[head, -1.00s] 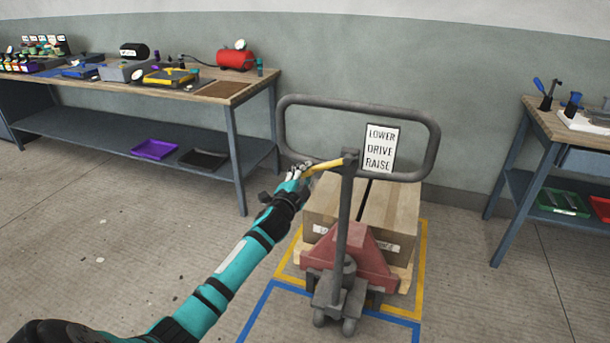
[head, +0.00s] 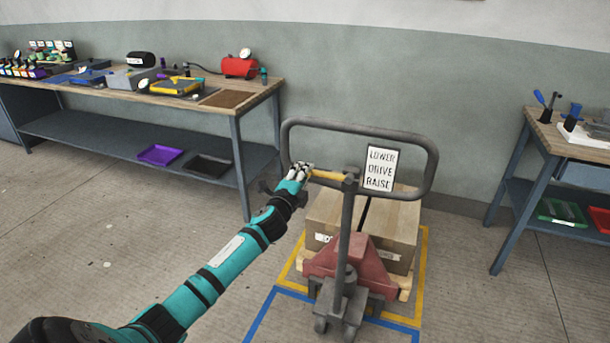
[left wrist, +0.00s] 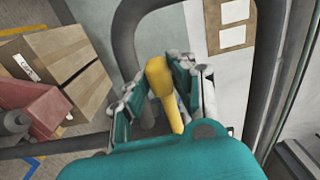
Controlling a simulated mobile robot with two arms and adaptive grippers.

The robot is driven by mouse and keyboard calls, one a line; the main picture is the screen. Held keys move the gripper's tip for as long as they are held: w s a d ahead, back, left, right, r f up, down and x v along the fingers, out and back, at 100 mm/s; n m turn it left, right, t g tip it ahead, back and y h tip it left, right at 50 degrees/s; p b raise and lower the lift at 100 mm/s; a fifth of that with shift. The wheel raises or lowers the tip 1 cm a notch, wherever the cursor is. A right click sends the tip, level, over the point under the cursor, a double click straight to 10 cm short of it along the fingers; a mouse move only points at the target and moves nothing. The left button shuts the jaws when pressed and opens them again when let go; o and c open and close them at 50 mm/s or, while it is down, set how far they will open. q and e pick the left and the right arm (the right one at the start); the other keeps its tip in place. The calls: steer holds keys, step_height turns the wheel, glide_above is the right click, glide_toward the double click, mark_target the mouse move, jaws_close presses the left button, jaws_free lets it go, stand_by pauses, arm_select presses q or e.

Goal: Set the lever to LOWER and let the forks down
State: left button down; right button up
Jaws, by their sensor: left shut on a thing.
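The pallet truck's grey handle loop (head: 300,123) stands upright in the middle of the head view, above its red body (head: 352,262). A white label (head: 379,168) on the loop reads LOWER, DRIVE, RAISE from top to bottom. The yellow lever (head: 329,175) points left from the handle post, its tip slightly higher than its pivot. My left gripper (head: 303,170) is shut on the lever's outer end. In the left wrist view the lever (left wrist: 158,78) sits between the gripper's fingers (left wrist: 160,88). The forks are hidden beneath the load. My right gripper is out of view.
A cardboard box (head: 387,222) rests on a wooden pallet (head: 406,281) within yellow and blue floor lines. A cluttered workbench (head: 180,97) stands behind at the left, and another bench (head: 545,128) at the right. The floor at the left is clear.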

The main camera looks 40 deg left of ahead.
arm_select(q)
steer(key=r+m+p, duration=0.1)
steer(key=r, duration=0.1)
steer(key=r+m+p, duration=0.2)
steer(key=shift+w+d+r+m, duration=0.1)
steer(key=shift+d+m, duration=0.1)
steer(key=shift+m, duration=0.1)
steer(key=shift+w+d+r+m+p, duration=0.1)
steer(key=shift+d+r+m+p, duration=0.2)
steer(key=shift+r+m+p, duration=0.3)
steer(key=shift+d+r+m+p, duration=0.25)
steer(key=shift+r+m+p, duration=0.1)
steer(key=shift+m+p, duration=0.35)
steer(key=c, duration=1.1)
jaws_free()
steer(key=v, duration=1.2)
